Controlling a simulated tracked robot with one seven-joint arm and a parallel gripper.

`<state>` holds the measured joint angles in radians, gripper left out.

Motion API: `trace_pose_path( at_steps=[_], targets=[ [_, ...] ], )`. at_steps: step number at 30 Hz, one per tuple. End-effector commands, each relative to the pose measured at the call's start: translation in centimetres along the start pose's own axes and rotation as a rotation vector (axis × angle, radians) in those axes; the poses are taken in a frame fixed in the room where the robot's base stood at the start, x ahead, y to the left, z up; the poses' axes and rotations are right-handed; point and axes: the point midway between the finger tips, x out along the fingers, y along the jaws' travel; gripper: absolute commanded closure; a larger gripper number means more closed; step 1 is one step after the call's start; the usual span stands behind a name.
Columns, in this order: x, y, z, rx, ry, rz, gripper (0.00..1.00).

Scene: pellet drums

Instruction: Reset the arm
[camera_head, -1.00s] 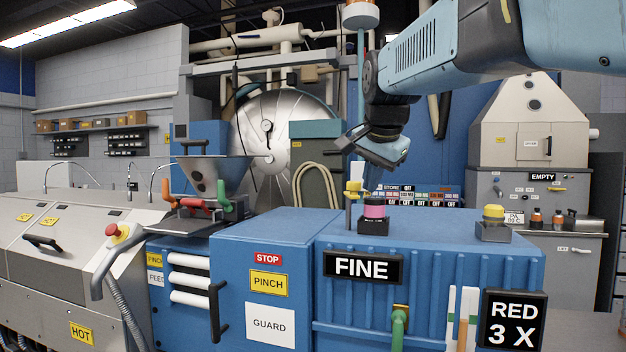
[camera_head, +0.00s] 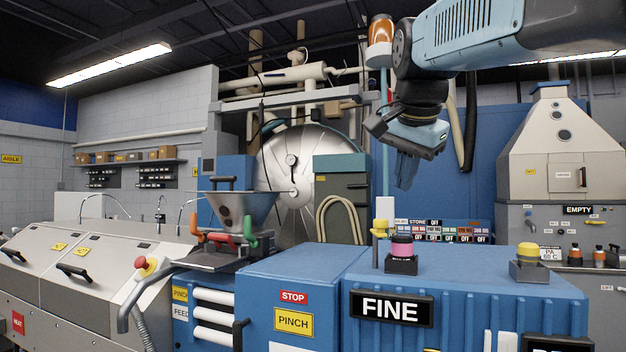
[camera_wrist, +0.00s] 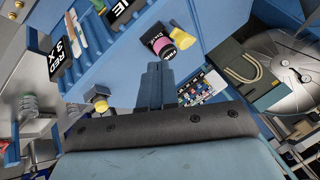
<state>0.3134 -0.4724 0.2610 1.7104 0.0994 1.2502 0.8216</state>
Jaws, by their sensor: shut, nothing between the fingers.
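My gripper (camera_head: 405,172) hangs from my blue arm at the upper right of the head view, pointing down. It is in the air above the blue machine's top, with clear space below it. Its fingers are together and empty. In the wrist view my gripper (camera_wrist: 157,72) shows its closed fingers pointing away from the camera, with nothing between them.
Below my gripper is the blue machine (camera_head: 300,262) with a FINE sign (camera_head: 391,308). An orange beacon (camera_head: 380,40) on a pole rises close behind my arm. A hopper (camera_head: 240,209) stands left.

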Motion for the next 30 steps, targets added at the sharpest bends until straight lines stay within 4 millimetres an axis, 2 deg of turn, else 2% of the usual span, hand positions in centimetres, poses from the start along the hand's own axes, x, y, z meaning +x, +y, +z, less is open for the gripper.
trace_pose_path(
  at_steps=[8, 11, 13, 17, 27, 30],
  targets=[
    [0.1, 0.2, 0.1, -0.004, 0.000, 0.002, 1.00],
    [0.8, 1.1, 0.7, -0.038, -0.004, 0.007, 1.00],
    [1.9, 2.4, 1.4, -0.086, -0.010, 0.014, 1.00],
    [4.8, 6.2, 3.6, -0.226, -0.029, 0.030, 1.00],
    [13.6, 18.3, 11.4, -0.662, -0.115, 0.036, 1.00],
    [15.4, 20.9, 13.3, -0.755, -0.135, 0.028, 1.00]
  ],
)
